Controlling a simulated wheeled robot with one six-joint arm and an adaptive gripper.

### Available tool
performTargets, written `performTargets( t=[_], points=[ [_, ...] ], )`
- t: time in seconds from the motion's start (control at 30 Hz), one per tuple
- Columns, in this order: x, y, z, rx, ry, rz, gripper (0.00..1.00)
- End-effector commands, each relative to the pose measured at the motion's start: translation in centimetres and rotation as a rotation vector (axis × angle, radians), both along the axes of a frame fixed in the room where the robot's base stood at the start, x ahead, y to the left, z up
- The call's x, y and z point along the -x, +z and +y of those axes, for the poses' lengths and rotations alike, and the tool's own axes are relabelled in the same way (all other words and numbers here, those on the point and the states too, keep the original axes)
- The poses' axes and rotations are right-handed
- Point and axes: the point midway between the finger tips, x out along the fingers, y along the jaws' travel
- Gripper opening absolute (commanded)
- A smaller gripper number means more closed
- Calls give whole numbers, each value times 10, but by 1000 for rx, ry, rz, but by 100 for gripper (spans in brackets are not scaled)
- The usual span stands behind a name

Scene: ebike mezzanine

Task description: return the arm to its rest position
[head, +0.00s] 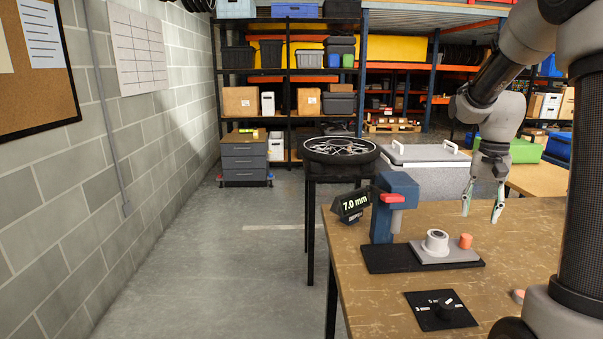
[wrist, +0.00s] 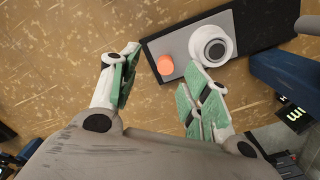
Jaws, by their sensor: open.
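My gripper (head: 483,203) hangs from my arm above the right part of the wooden workbench (head: 390,282), fingers pointing down. Its two green-padded fingers are spread apart with nothing between them. In the wrist view my gripper (wrist: 158,92) is also open and empty, with the brown bench top below. My arm is bent, with its forearm coming down from the upper right of the head view. The gripper is to the right of the bench device and apart from it.
A blue press-like device (head: 384,215) with a 7.0 mm display (head: 351,204) stands on the bench. Its plate holds a white ring (head: 436,242) and an orange cylinder (head: 465,241). A wheel (head: 339,147) lies on a stand behind. Floor is clear at left.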

Motion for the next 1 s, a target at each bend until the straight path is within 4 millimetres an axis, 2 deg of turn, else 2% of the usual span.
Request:
performTargets(
  t=[0.03, 0.27, 0.4, 0.5, 0.6, 0.73, 0.83, 1.0],
  points=[
    [21, 5, 8, -2, 74, -2, 47],
    [92, 31, 45, 11, 349, -66, 47],
    [140, 45, 70, 36, 501, -140, 47],
    [172, 52, 85, 62, 581, -206, 47],
    [195, 57, 95, 84, 621, -272, 47],
    [208, 66, 104, 108, 654, -351, 47],
    [210, 76, 107, 120, 670, -396, 47],
    [209, 78, 110, 122, 682, -409, 47]
  ],
)
